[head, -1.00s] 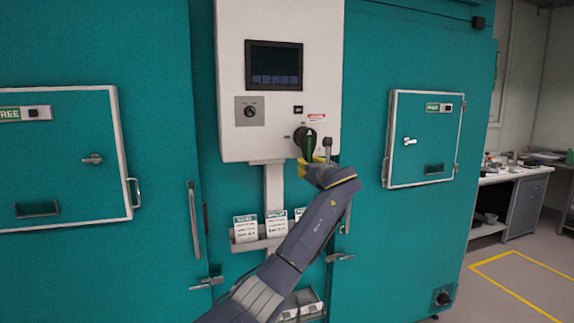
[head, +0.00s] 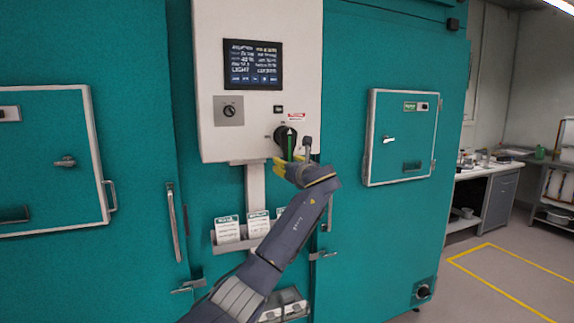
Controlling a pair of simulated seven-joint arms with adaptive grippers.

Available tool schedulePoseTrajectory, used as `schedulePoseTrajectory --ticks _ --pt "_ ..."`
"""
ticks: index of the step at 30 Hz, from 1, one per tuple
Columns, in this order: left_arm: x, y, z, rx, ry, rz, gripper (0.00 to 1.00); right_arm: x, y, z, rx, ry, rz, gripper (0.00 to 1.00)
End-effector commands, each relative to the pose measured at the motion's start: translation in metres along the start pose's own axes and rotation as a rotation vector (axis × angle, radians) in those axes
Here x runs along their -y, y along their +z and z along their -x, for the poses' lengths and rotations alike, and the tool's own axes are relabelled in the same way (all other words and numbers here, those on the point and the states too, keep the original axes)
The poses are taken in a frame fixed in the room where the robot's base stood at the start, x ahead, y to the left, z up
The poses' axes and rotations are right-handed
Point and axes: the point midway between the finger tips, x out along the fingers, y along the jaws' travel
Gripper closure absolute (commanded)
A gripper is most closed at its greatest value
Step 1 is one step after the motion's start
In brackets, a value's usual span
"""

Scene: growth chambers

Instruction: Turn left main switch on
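The main switch (head: 287,136) is a black rotary knob low on the right of the white control panel (head: 210,143). A green and white mark on its handle stands about upright. The panel's screen (head: 253,64) is lit with text. My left arm reaches up from the bottom, and its gripper (head: 290,158) is at the lower part of the switch, with a yellow part to the left and a grey part to the right. The finger gap and any contact with the knob are hard to make out. My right gripper is not in view.
A smaller rotary knob (head: 229,111) sits on a grey plate left of the switch. Label cards (head: 227,229) stand in a holder below the panel. Teal chamber doors with latches flank it. A bench (head: 485,182) and yellow floor lines are at the right.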

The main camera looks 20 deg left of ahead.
Motion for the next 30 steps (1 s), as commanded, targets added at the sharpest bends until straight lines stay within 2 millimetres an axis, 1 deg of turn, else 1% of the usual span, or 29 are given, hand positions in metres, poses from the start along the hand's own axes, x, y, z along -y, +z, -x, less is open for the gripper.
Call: schedulePoseTrajectory --ticks 4,7,11,15,21,25,30 --pt "0.001 0.000 0.004 0.000 -0.002 0.001 0.54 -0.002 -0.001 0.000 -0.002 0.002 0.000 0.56" --pt "0.002 -0.001 0.013 0.000 -0.003 0.001 0.54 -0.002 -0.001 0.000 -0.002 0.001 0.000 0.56" --pt "0.001 -0.001 0.032 0.000 -0.004 0.003 0.54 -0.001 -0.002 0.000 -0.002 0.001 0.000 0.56" --pt "0.001 -0.001 0.058 0.000 -0.004 0.003 0.54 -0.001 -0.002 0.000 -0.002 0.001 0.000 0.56" --pt "0.001 -0.001 0.090 -0.001 -0.003 0.002 0.54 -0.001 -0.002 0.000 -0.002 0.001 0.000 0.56" --pt "0.001 0.000 0.105 0.000 -0.002 0.001 0.54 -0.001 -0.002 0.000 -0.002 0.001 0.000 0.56" --pt "0.000 0.000 0.117 0.000 0.000 0.001 0.54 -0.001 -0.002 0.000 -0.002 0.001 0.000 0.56"
